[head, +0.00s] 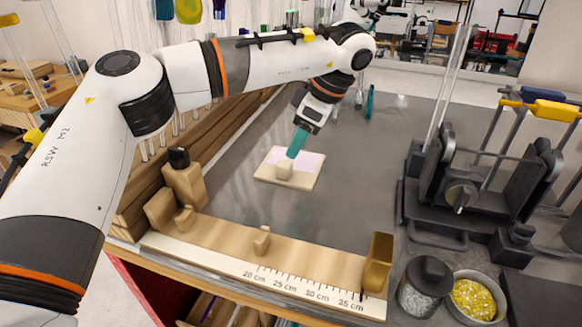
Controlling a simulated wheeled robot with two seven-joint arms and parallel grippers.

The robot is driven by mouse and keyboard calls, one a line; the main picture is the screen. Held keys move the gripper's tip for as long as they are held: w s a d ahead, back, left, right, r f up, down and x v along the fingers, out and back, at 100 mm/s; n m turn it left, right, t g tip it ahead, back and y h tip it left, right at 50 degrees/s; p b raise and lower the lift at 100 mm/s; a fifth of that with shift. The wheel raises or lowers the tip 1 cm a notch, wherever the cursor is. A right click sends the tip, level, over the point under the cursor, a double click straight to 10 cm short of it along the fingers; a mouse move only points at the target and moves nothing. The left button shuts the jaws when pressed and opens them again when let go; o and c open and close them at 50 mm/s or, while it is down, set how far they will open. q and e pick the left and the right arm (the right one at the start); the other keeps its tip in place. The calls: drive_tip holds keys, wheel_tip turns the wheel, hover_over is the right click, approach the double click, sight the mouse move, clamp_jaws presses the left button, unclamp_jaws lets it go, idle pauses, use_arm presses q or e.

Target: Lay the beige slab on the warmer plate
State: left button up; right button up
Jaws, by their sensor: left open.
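I take this plate to be the warmer plate. It lies on the dark grey bench top. My left gripper (294,152) reaches down from above with teal fingers. Whether the fingertips touch the block cannot be told. My right gripper is not in view.
A wooden ruler jig (222,238) with upright blocks runs along the front edge. A black clamp stand (460,190) stands at right, near a lidded jar (424,288) and a bowl of yellow pieces (474,298). The bench right of the plate is clear.

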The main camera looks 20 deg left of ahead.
sight(285, 164)
use_arm(q)
drive_tip(key=shift+x, duration=0.95)
drive_tip(key=shift+a+f+p, duration=0.35)
drive_tip(key=shift+f+p, duration=0.15)
drive_tip(key=p+x, duration=0.1)
drive_tip(key=x, duration=0.3)
drive_tip(key=shift+w+a+f, duration=0.1)
drive_tip(key=shift+w, duration=0.1)
drive_tip(key=c, duration=1)
clamp_jaws()
